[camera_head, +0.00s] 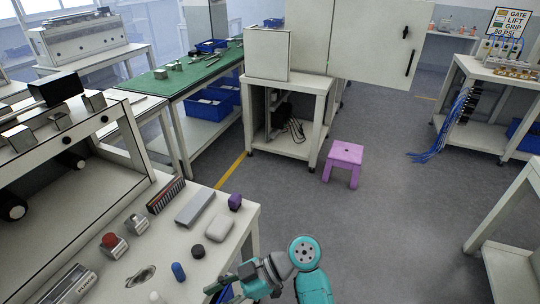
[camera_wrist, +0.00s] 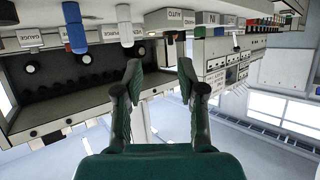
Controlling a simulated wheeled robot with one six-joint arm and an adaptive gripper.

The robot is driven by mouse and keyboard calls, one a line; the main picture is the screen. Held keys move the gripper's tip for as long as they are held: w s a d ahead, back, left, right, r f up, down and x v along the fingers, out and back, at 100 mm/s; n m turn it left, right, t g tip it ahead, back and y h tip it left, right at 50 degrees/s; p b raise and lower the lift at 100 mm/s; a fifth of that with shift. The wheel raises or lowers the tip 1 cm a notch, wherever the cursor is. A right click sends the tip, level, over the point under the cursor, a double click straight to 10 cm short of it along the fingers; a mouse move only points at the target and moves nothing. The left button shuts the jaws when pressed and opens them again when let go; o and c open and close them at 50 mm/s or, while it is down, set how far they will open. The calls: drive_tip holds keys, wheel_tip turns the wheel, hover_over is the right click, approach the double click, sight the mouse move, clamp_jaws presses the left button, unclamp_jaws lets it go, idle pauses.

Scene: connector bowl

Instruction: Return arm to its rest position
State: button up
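My gripper (camera_head: 222,284) is at the front edge of the white workbench (camera_head: 240,212), low in the head view, with my teal arm reaching in from the bottom. In the wrist view my gripper (camera_wrist: 158,70) has its two dark fingers apart, with nothing between them. The wrist picture appears upside down, with the bench and its small parts along the top. A blue cylinder (camera_head: 178,271) stands on the bench left of my gripper; it also shows in the wrist view (camera_wrist: 74,28). A black round part (camera_head: 197,251) and a pale rounded block (camera_head: 220,228) lie farther back.
A purple block (camera_head: 235,202), a grey box (camera_head: 194,208) and a red button box (camera_head: 112,244) are also on the bench. A purple stool (camera_head: 345,158) stands on the floor beyond. A white cabinet stand (camera_head: 290,110) is behind it. The floor at right centre is clear.

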drive_tip(key=s+d+f+m+t+h, duration=0.1)
drive_tip(key=s+d+f+m+t, duration=0.2)
drive_tip(key=d+f+m+t, duration=0.35)
drive_tip(key=s+d+f+m+t+h, duration=0.2)
drive_tip(key=d+f+m+t, duration=0.2)
drive_tip(key=f+m, duration=0.45)
drive_tip(key=s+d+f+m+t+h, duration=0.2)
drive_tip(key=s+d+f+h, duration=0.1)
drive_tip(key=s+d, duration=0.3)
drive_tip(key=s+d+r+m+t+h, duration=0.3)
drive_tip(key=s+d+r+t+h, duration=0.15)
drive_tip(key=s+d, duration=0.55)
drive_tip(key=s+d+r+t+h, duration=0.1)
drive_tip(key=s+d+r, duration=0.1)
drive_tip(key=r, duration=0.3)
drive_tip(key=s+d+r+m+t+h, duration=0.1)
drive_tip(key=s+r, duration=0.4)
drive_tip(key=r, duration=0.1)
drive_tip(key=shift+d+r, duration=0.3)
drive_tip(key=shift+d, duration=0.05)
drive_tip(key=shift+s, duration=0.1)
